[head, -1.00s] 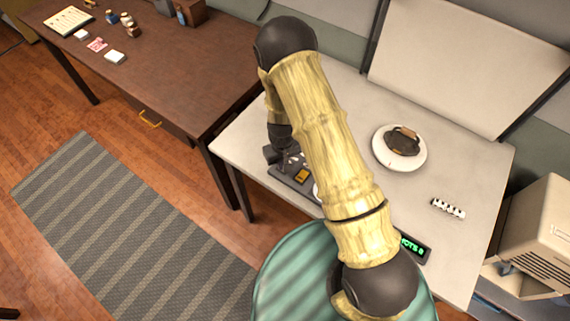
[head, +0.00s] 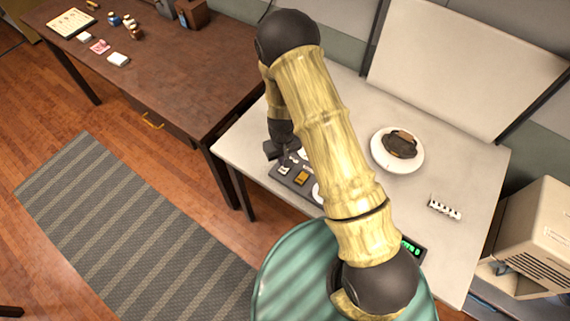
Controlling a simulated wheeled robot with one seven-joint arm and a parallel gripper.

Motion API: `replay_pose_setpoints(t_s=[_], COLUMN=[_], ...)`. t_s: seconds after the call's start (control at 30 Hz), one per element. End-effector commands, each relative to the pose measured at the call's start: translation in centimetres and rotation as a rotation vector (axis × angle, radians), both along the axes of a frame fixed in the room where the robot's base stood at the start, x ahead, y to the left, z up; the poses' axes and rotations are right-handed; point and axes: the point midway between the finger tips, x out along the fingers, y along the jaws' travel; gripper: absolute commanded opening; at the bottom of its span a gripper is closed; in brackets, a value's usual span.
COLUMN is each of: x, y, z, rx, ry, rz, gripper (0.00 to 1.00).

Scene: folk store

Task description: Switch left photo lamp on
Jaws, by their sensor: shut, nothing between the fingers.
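A dark control panel (head: 290,177) lies at the front left of the pale table. A yellow rocker switch (head: 302,178) shows on it, with a small pale switch (head: 284,169) to its left. My gripper (head: 283,160) is shut and empty, pointing down at the panel's left end close to the pale switch; I cannot tell whether it touches. My arm hides the panel's middle. A display with green characters (head: 411,248) shows at the right, partly behind my arm. No photo lamp can be made out clearly.
A brown object on a round white stand (head: 381,161) and a small black-and-white strip (head: 444,208) are on the pale table (head: 462,165). A pale backdrop (head: 465,60) stands behind. A brown desk (head: 180,85) is at left, a beige machine (head: 540,225) at right.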

Motion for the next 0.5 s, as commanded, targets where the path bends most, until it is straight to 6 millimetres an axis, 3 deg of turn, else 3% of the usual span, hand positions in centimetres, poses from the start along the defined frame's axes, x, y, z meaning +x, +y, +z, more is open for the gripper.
replay_pose_setpoints(t_s=[0.3, 0.5], x=[0.0, 0.0], y=[0.0, 0.0], z=[2.3, 2.8], rx=[0.0, 0.0], ry=[-0.001, 0.0], rz=[0.001, 0.0], gripper=[0.0, 0.0])
